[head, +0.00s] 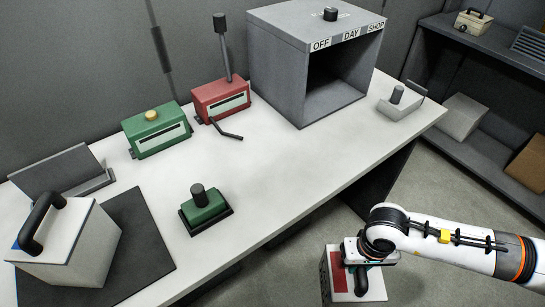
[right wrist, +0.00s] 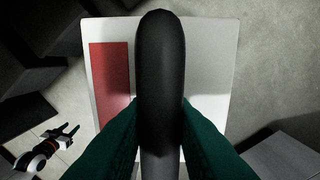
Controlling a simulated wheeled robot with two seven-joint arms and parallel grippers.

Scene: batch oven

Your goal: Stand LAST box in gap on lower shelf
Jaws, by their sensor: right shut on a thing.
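A white box (head: 376,283) with a red panel and a black handle hangs in my right gripper (head: 363,262), above the floor in front of the table. In the right wrist view the green fingers of this gripper (right wrist: 160,150) close on the black handle (right wrist: 160,70), with the box (right wrist: 210,60) below. No lettering on it is readable. The lower shelf (head: 493,155) at the right has a gap between a pale box (head: 462,117) and a brown box (head: 528,163). My left gripper (right wrist: 63,135) shows small in the right wrist view, open and empty.
The white table (head: 270,180) carries a grey oven (head: 285,70), red and green switch boxes, a green button block (head: 206,205) and another white handled box (head: 70,255) on a dark mat. The upper shelf (head: 470,37) holds a small cream case (head: 473,21). Floor between table and shelves is clear.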

